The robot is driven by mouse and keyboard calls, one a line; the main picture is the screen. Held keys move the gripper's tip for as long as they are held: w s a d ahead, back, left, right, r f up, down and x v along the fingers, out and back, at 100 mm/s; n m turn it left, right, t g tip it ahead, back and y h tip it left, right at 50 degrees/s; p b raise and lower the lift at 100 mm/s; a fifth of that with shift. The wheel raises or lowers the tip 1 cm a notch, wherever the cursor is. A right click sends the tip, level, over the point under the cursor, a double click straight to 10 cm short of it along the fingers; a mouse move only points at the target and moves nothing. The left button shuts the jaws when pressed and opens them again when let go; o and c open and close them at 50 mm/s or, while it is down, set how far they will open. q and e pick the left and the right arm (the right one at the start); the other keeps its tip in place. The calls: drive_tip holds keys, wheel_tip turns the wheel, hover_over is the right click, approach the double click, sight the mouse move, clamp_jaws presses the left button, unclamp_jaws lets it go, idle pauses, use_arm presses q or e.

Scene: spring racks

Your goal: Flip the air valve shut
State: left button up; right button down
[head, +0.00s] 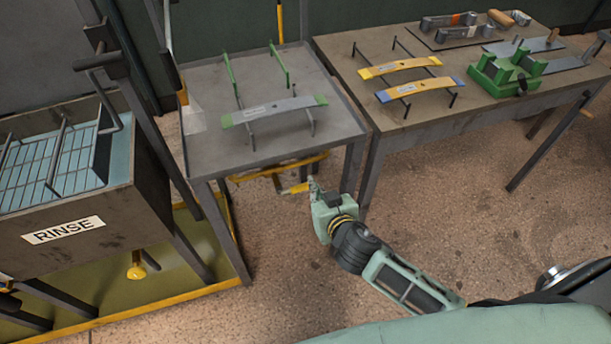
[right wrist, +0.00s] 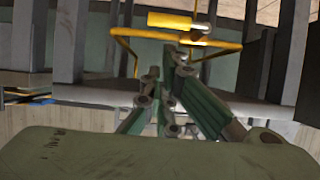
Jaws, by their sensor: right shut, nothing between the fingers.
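A yellow lever handle (head: 297,188), which looks like the air valve's, sits low beneath the grey table, beside a yellow pipe frame (head: 285,168). My right gripper (head: 312,181) is shut and empty, just right of the handle in the head view. In the right wrist view its fingertips (right wrist: 166,72) are together below the handle, and contact cannot be told. The valve body is not clear. My left gripper is not in view.
The grey table (head: 205,145) bears a leaf spring on a rack, and its legs flank the handle. A brown bench (head: 345,75) with springs and a green vise (head: 507,72) stands right. A RINSE tank (head: 95,205) stands left, with a yellow knob (head: 136,272) below.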

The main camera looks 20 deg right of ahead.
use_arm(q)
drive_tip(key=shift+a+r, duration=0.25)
use_arm(e)
hover_over(307, 187)
drive_tip(key=f, duration=0.4)
drive_tip(key=shift+w+a, duration=0.1)
drive_tip(key=shift+a, duration=0.1)
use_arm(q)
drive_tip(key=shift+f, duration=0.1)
use_arm(e)
drive_tip(key=shift+f, duration=0.2)
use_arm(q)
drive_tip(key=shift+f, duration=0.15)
use_arm(e)
drive_tip(key=shift+d+f+y, duration=0.15)
drive_tip(key=shift+y, duration=0.15)
